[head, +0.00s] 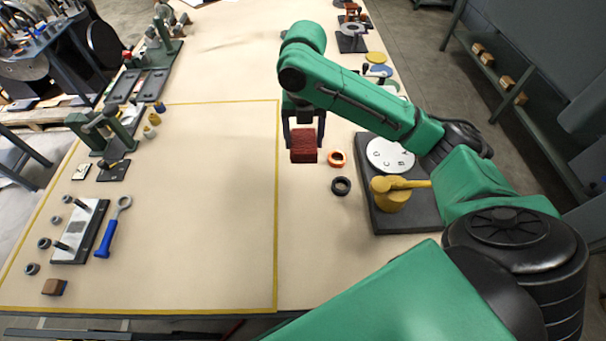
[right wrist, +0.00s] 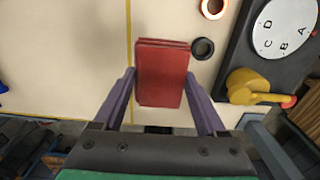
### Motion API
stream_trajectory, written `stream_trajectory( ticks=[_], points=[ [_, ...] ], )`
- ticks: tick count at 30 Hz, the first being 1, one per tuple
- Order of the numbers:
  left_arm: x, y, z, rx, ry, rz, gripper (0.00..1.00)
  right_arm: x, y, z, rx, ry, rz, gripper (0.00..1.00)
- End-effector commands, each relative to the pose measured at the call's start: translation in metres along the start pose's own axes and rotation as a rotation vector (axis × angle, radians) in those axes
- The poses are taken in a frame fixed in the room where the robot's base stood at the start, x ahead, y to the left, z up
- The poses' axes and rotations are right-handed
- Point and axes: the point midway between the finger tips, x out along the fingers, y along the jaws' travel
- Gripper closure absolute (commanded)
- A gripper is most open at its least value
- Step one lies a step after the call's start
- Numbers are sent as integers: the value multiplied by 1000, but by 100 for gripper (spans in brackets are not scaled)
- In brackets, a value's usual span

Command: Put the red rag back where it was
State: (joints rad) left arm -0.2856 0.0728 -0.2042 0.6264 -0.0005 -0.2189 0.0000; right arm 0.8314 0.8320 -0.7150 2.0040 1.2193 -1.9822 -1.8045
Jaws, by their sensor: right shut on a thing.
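The red rag (head: 304,146) is a folded dark red block. It is held between the fingers of my right gripper (head: 303,140), which points down at the table just right of the yellow line. In the right wrist view the rag (right wrist: 162,75) shows as a stacked rectangle between the two fingers of the right gripper (right wrist: 161,85). The gap between the rag and the table is hard to judge. My left gripper is in neither view.
An orange ring (head: 337,158) and a black ring (head: 341,186) lie right of the rag. A dark plate (head: 412,218) bears a white lettered disc (head: 390,155) and a yellow part (head: 391,198). A blue-handled wrench (head: 107,236) lies left. The yellow-lined area's middle is clear.

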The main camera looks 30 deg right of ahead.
Motion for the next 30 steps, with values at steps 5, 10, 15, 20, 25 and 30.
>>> stream_trajectory(
  ticks=[5, 10, 15, 20, 25, 30],
  points=[
    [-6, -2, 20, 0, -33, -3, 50, 59, -1, -2, 2, 8, -5, 70],
    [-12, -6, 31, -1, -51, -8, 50, 113, -1, -2, 1, 6, -3, 70],
    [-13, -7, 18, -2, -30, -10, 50, 143, 0, -1, 0, 2, -1, 70],
    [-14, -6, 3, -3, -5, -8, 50, 175, -1, -1, 1, 2, -3, 70],
    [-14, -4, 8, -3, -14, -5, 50, 183, 0, 0, -1, -1, 0, 70],
    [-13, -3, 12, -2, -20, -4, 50, 184, 0, -1, -1, 0, -1, 70]
  ],
)
